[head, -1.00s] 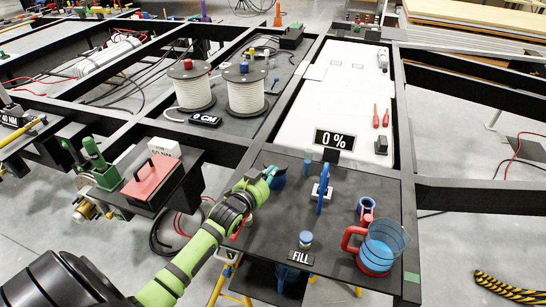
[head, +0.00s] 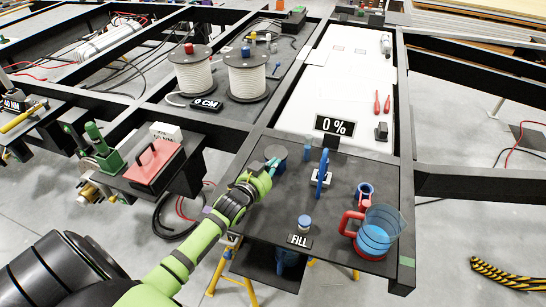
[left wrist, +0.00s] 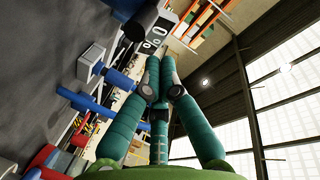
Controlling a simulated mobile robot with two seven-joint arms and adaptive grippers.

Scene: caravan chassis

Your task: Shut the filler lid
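A blue-topped white cap (head: 304,222) stands behind the FILL label (head: 300,240). My left gripper (head: 273,163) is at the panel's left part, left of the upright blue piece and by a dark round cylinder (head: 277,151). In the left wrist view its teal fingers (left wrist: 160,62) come together at the tips, with nothing seen between them. My right gripper is not in view.
A clear jug with blue liquid and a red handle (head: 376,232) stands at the panel's right. The 0 % sign (head: 335,126) stands at the panel's back. Two cable reels (head: 246,78) and a red-topped box (head: 154,165) are to the left. Black frame beams surround the panel.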

